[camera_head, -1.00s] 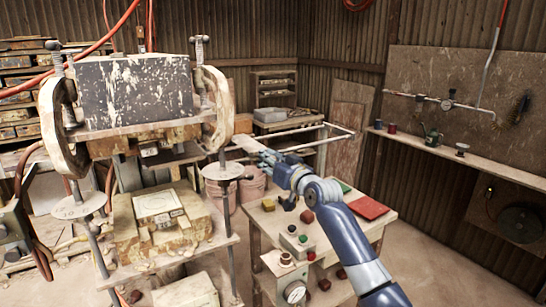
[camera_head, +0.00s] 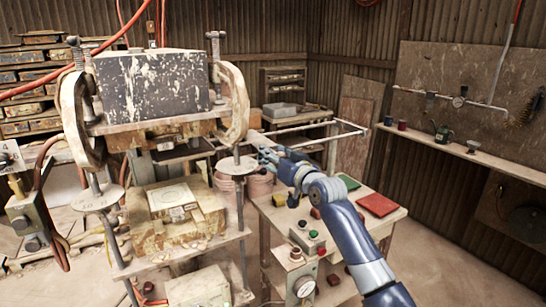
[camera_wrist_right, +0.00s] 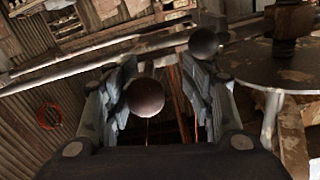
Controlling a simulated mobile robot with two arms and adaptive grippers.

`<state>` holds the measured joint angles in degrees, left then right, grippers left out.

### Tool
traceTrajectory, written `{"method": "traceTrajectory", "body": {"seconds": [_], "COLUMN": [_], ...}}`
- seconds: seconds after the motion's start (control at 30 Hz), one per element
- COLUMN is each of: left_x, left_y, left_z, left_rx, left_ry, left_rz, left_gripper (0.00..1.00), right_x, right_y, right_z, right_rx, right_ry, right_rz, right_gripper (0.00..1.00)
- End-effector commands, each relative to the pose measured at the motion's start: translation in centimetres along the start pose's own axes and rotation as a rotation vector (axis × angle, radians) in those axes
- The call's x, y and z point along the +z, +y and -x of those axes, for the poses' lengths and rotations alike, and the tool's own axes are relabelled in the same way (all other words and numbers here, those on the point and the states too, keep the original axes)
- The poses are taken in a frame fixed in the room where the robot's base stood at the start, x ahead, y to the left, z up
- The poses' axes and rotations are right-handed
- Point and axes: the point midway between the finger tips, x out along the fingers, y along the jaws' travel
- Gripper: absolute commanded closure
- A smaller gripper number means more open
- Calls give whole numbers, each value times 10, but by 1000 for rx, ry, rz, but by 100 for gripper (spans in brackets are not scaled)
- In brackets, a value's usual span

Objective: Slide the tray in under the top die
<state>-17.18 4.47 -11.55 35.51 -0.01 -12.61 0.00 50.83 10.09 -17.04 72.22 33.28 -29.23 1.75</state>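The top die (camera_head: 168,133) hangs under the big dark, white-spattered block (camera_head: 152,84) of the press. A dark flat plate (camera_head: 185,151), perhaps the tray, shows below and behind it; I cannot tell its full outline. My right gripper (camera_head: 266,157) is just right of the press, beside a round plate (camera_head: 237,165) on its front post. A second knob (camera_wrist_right: 203,42) lies farther off. No grip on either shows. My left gripper is out of view.
The bottom die (camera_head: 176,217) with a pale square top sits on the press's lower shelf. Pale rails (camera_head: 315,128) run right behind my gripper. A work table (camera_head: 345,222) with a red book (camera_head: 377,204) and a button box (camera_head: 307,239) stands below my right arm.

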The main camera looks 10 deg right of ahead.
Motion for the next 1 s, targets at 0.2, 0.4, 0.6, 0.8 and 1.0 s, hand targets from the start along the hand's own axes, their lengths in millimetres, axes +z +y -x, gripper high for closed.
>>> {"method": "traceTrajectory", "body": {"seconds": [0.2, 0.4, 0.6, 0.8, 1.0], "left_x": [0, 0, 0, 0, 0], "left_y": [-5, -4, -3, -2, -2], "left_z": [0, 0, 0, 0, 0], "left_rx": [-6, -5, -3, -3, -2], "left_ry": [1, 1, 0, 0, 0], "left_rz": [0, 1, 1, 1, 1], "left_gripper": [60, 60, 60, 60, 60], "right_x": [1, 2, 2, 2, 2], "right_y": [1, 1, 1, 2, 1], "right_z": [0, 10, 38, 73, 102], "right_rx": [1, 1, 1, 1, 1], "right_ry": [-3, -3, -2, -2, -2], "right_rz": [0, 1, 2, 2, 1], "right_gripper": [53, 53, 53, 53, 53]}}
